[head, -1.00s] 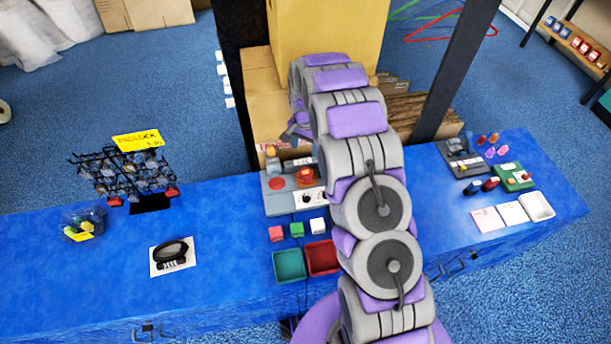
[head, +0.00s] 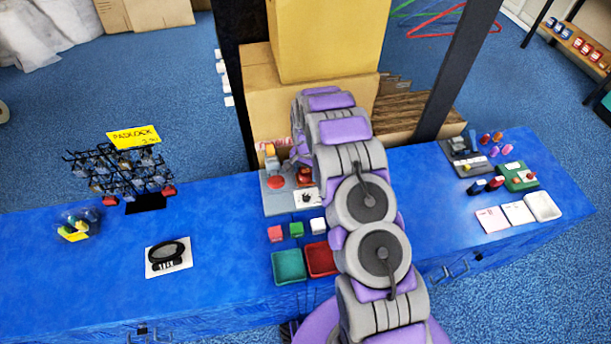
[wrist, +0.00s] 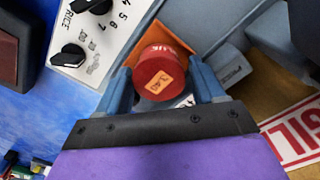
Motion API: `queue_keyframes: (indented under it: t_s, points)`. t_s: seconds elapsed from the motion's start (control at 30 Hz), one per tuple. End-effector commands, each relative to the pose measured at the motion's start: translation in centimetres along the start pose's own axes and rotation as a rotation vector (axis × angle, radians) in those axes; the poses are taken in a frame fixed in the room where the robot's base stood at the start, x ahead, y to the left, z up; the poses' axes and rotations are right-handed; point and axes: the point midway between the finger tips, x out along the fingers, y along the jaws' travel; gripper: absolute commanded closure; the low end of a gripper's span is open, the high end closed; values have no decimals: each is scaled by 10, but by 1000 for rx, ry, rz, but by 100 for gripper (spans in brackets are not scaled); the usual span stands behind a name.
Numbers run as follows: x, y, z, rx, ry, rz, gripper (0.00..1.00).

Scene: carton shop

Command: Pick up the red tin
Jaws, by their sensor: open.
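The red tin (wrist: 160,73) shows end-on in the wrist view, with an orange price sticker on its lid. It stands over an orange square plate (wrist: 170,38) beside a white dial panel. My gripper (wrist: 161,80) is open, with one blue-grey finger on each side of the tin. I cannot tell whether either finger touches it. In the head view the tin (head: 305,175) is a small dark red shape on the grey device at the back of the blue counter, just below my purple gripper end. My arm hides the area to its right.
The dial panel (wrist: 100,35) lies close to the left finger. Green (head: 289,265) and red (head: 320,259) trays and small blocks sit in front of the device. A padlock rack (head: 120,172) stands to the left. Cardboard boxes (head: 250,95) rise behind.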

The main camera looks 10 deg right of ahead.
Motion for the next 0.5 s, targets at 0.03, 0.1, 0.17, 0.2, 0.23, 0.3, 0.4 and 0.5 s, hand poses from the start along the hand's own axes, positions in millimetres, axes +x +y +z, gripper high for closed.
queue_keyframes:
  t_s: [0.03, 0.1, 0.17, 0.2, 0.23, 0.3, 0.4, 0.5]
  points:
    - [4, 0, 0, 0, 0, 0, 31]
    - [4, 0, 0, 0, 1, -1, 31]
    - [3, 0, 0, 0, 1, -1, 31]
    - [3, 0, 0, 0, 1, -1, 31]
    - [2, 0, 0, 0, 1, -1, 31]
    - [2, 0, 0, 0, 1, -1, 38]
    - [2, 0, 0, 0, 1, -1, 48]
    - [2, 0, 0, 0, 1, -1, 57]
